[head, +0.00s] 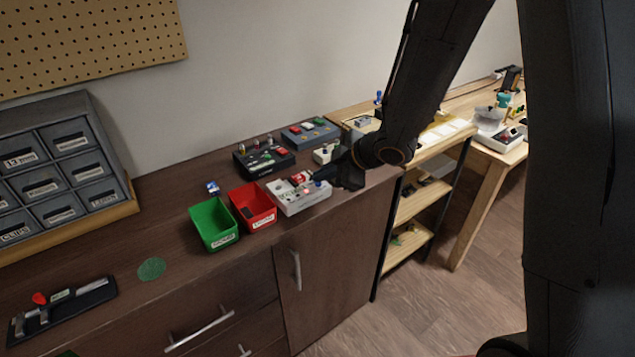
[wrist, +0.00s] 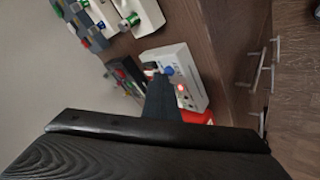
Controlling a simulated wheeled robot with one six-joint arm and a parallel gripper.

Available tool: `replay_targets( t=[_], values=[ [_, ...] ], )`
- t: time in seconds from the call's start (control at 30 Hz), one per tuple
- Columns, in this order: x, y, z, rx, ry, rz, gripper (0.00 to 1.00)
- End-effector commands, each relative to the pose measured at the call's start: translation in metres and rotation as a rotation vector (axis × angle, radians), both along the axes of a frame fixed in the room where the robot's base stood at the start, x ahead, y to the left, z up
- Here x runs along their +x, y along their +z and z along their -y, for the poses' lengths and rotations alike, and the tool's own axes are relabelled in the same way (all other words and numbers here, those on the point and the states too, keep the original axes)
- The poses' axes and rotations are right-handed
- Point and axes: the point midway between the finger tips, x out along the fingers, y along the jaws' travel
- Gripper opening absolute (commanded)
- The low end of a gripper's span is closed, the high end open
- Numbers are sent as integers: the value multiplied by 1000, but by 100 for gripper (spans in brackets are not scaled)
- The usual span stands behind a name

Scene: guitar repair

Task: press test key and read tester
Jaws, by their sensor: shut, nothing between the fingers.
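The tester, a white-grey box (head: 303,203), sits on the brown cabinet top, right of the red bin. In the wrist view the tester (wrist: 180,54) has a blue key (wrist: 168,70) and a glowing red light (wrist: 180,88). My gripper (head: 318,184) is shut and empty, with its tip over the tester. In the wrist view my gripper (wrist: 160,78) ends right beside the blue key and hides part of the tester's face. I cannot tell whether the tip touches the key. Any small lettering on the tester is too small to read.
A red bin (head: 265,222) and a green bin (head: 228,240) stand left of the tester. A black box with knobs (head: 252,172) and a blue-grey box (head: 297,140) stand behind. A drawer unit (head: 50,196) is at the left. The cabinet's front edge is close to the tester.

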Motion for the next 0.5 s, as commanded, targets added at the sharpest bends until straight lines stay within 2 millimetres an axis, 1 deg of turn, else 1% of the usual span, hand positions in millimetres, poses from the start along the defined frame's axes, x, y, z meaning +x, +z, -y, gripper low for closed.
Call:
replay_targets(
  t=[0.03, 0.2, 0.5],
  values=[
    [-1, 4, 0, 0, 0, 0, 0],
    [-1, 12, 0, 0, 0, 0, 0],
    [0, 12, 0, 0, 0, 0, 0]
  ],
)
